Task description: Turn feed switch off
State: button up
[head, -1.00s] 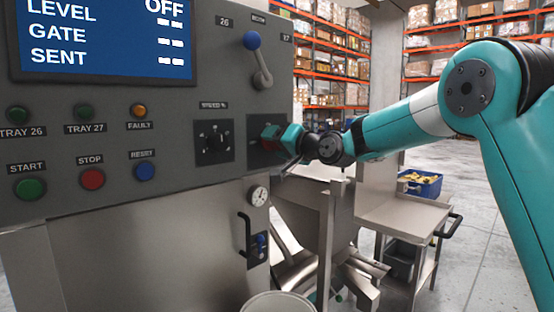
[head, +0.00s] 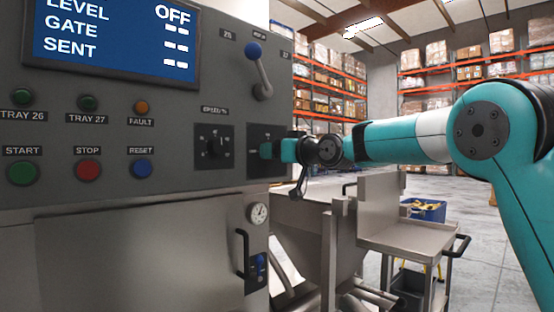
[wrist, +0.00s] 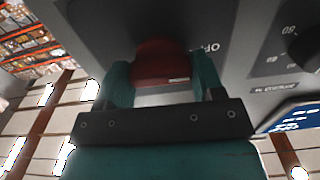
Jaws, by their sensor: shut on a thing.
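The feed switch, a red rotary knob (wrist: 158,62), sits on a dark plate on the grey control panel. In the wrist view it is between the two teal fingers of my gripper (wrist: 165,85), which is shut on it. The letters "OF" show on the plate beside the knob; the rest of the label is hidden. In the head view my gripper (head: 279,151) is against the switch plate (head: 257,134) at the panel's right end and hides most of the knob. The screen (head: 118,34) reads "OFF" at the top right.
A speed dial (head: 212,147) is just left of the switch plate. A blue-knobbed lever (head: 258,70) stands above it. Push buttons, including the red stop button (head: 88,171), are further left. A metal cart (head: 420,240) and a blue bin (head: 425,210) stand at right.

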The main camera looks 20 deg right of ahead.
dwell(0.4)
jog(key=o, duration=0.9)
jog(key=b+v, duration=0.4)
jog(key=v, duration=1.3)
jog(key=shift+s+d, duration=0.1)
jog(key=shift+s, duration=0.1)
